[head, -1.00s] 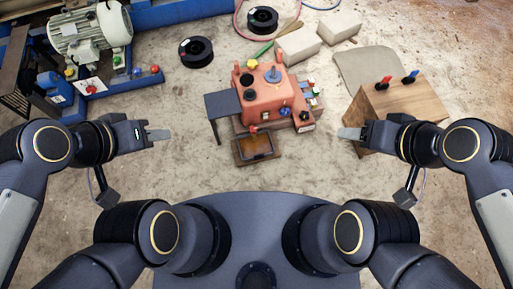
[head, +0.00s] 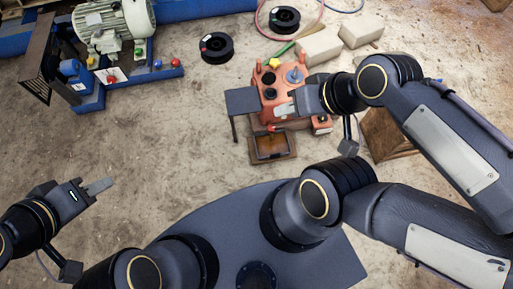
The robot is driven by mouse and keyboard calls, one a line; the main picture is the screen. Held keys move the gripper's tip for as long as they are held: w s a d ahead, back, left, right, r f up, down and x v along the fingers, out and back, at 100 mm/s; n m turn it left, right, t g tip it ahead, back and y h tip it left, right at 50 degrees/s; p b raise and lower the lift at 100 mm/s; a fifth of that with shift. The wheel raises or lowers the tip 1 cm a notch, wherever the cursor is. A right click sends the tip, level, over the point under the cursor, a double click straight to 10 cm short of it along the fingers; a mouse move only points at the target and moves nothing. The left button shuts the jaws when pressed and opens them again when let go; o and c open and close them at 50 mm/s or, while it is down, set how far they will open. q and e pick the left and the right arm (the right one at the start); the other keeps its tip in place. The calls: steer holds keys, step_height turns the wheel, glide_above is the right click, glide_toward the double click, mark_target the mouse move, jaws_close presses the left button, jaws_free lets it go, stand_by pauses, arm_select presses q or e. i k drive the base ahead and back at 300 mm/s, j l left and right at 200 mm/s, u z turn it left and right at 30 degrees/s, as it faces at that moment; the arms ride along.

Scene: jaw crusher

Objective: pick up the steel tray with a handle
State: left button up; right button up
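The steel tray (head: 254,147) is a small, dark-rimmed box with a brownish inside. It sits low at the front of the red jaw crusher (head: 270,78). Its handle cannot be made out clearly; a small red knob shows just above its back edge. My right gripper (head: 284,109) is over the front of the crusher, behind and above the tray, and looks empty. My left gripper (head: 98,186) is far to the left over bare floor, with nothing seen in it. The fingers of both overlap in this view, so their opening is not clear.
A dark side table (head: 241,101) adjoins the crusher's left side. A wooden box (head: 390,137) stands at right, partly hidden by my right arm. Pale blocks (head: 320,46), black spools (head: 216,47) and a motor unit (head: 113,25) lie behind. The floor left of the tray is clear.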

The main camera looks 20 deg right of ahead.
mark_target(265, 149)
steer(key=i+j+u, duration=0.25)
steer(key=i+j, duration=0.15)
steer(key=j, duration=0.25)
steer(key=i+j+u, duration=0.25)
steer(key=i+j, duration=0.2)
steer(key=i+j+z, duration=0.15)
steer(key=i+z, duration=0.25)
steer(key=i+j+z, duration=0.35)
steer(key=i, duration=0.2)
steer(key=i+z, duration=0.2)
steer(key=z, duration=0.25)
steer(key=i+z, duration=0.15)
steer(key=z, duration=0.35)
steer(key=i+z, duration=0.2)
steer(key=z, duration=0.25)
steer(key=i+j+z, duration=0.15)
steer(key=z, duration=0.3)
steer(key=i+j+z, duration=0.1)
steer(key=z, duration=0.4)
steer(key=i+j+z, duration=0.25)
steer(key=z, duration=0.15)
steer(key=i+j+z, duration=0.2)
steer(key=j+z, duration=0.15)
steer(key=i+j+z, duration=0.1)
steer(key=j+z, duration=0.3)
